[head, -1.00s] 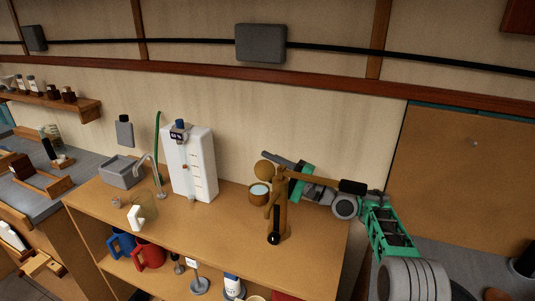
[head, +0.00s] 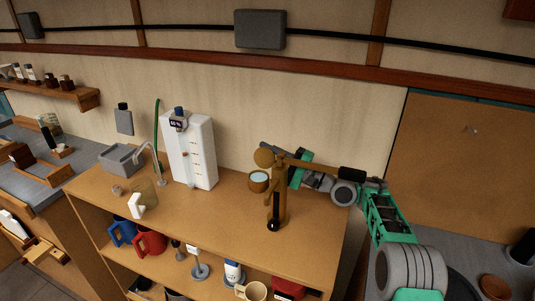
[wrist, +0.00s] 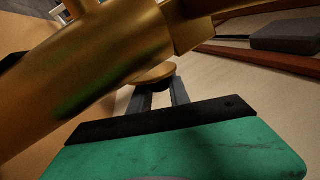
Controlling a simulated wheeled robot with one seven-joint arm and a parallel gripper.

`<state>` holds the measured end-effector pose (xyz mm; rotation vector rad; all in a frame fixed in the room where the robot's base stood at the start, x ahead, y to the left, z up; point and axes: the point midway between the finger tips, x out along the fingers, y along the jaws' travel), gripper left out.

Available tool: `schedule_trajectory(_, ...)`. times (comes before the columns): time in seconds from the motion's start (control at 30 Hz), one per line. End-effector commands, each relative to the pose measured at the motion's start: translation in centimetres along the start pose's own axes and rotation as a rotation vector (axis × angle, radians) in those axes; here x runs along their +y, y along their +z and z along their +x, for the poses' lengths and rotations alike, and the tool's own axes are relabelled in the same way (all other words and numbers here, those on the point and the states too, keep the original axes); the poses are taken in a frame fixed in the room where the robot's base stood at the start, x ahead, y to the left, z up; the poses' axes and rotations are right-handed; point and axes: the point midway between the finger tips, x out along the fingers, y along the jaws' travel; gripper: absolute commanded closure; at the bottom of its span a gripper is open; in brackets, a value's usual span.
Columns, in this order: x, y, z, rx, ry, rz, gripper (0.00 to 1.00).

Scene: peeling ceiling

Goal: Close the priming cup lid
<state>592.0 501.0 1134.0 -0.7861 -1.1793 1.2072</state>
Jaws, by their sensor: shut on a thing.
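A brass-coloured hand pump (head: 276,205) stands upright at the right end of the wooden bench. Its priming cup (head: 259,185), with pale blue water visible, is on its left side. The round brass lid (head: 263,158) stands raised above the cup, leaving the cup open. My gripper (head: 272,149) reaches in from the right behind the pump, shut on the lid. In the wrist view, the lid's edge (wrist: 152,75) is at the fingertips, and the pump body (wrist: 95,75) fills the upper left close to the camera. The exact grip is partly hidden.
The pump's lever (head: 318,168) extends right, close above my gripper and arm. The bench front is clear; mugs (head: 150,243) sit below.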

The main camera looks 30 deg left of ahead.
Motion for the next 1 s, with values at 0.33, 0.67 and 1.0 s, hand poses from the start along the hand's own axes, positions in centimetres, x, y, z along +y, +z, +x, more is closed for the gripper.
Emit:
schedule_trajectory(0.33, 0.2, 0.1, 0.0, -0.011, 0.001, -0.038, 1.00)
schedule_trajectory(0.67, 0.0, 0.9, 0.0, -0.061, 0.004, -0.224, 1.00)
schedule_trajectory(1.0, -0.3, 1.9, 0.1, -0.115, 0.009, -0.428, 1.00)
